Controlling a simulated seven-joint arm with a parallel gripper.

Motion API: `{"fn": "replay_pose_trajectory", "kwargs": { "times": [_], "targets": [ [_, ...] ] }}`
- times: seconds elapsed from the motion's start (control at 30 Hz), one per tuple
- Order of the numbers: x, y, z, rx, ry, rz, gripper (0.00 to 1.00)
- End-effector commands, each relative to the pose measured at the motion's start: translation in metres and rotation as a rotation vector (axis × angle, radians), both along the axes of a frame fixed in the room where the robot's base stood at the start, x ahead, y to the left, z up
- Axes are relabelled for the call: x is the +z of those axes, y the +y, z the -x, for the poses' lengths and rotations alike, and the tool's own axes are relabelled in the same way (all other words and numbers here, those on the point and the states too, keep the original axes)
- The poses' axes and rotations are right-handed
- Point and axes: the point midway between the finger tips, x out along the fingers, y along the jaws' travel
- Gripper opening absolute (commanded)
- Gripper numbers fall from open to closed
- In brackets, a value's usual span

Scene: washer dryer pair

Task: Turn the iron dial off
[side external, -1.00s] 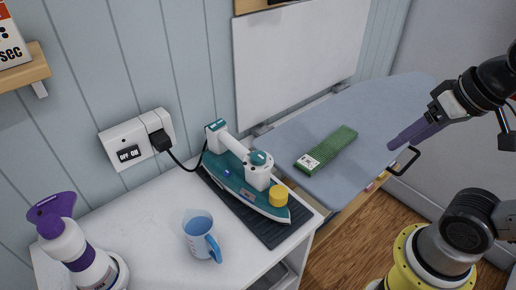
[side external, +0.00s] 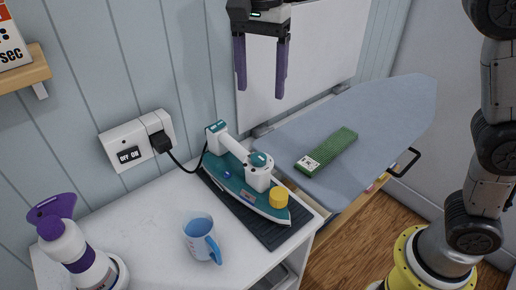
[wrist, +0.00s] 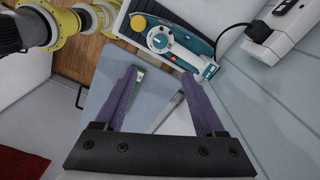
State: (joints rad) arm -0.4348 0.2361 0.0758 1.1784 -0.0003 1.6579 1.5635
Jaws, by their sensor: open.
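A teal and white iron (side external: 235,178) lies on a dark ribbed mat (side external: 268,233) on the white counter. A yellow round knob (side external: 278,197) is at its front end, beside a white post with a teal cap (side external: 260,160). In the wrist view the iron (wrist: 190,55) is beyond the fingertips, with the yellow knob (wrist: 138,22) near the top edge. My gripper (side external: 260,92) has two purple fingers, open and empty, pointing down above the iron's far side and touching nothing. Its fingers also show in the wrist view (wrist: 158,73). The dial's setting is too small to read.
A cord runs from the iron to the wall socket (side external: 138,140). A grey-blue ironing board (side external: 385,120) with a green packet (side external: 327,150) is at the right.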

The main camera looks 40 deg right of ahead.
Motion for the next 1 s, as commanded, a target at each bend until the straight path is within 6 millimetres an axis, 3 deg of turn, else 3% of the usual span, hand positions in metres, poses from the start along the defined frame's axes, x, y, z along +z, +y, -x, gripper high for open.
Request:
{"fn": "replay_pose_trajectory", "kwargs": {
  "times": [0.1, 0.27, 0.8, 1.0],
  "targets": [
    [-0.015, 0.012, 0.000, 0.027, 0.030, 0.014, 0.72],
    [-0.027, 0.013, 0.002, 0.031, 0.032, 0.016, 0.72],
    [-0.125, 0.010, 0.006, 0.031, 0.032, 0.015, 0.72],
    [-0.146, 0.010, 0.006, 0.031, 0.029, 0.014, 0.72]
  ]
}}
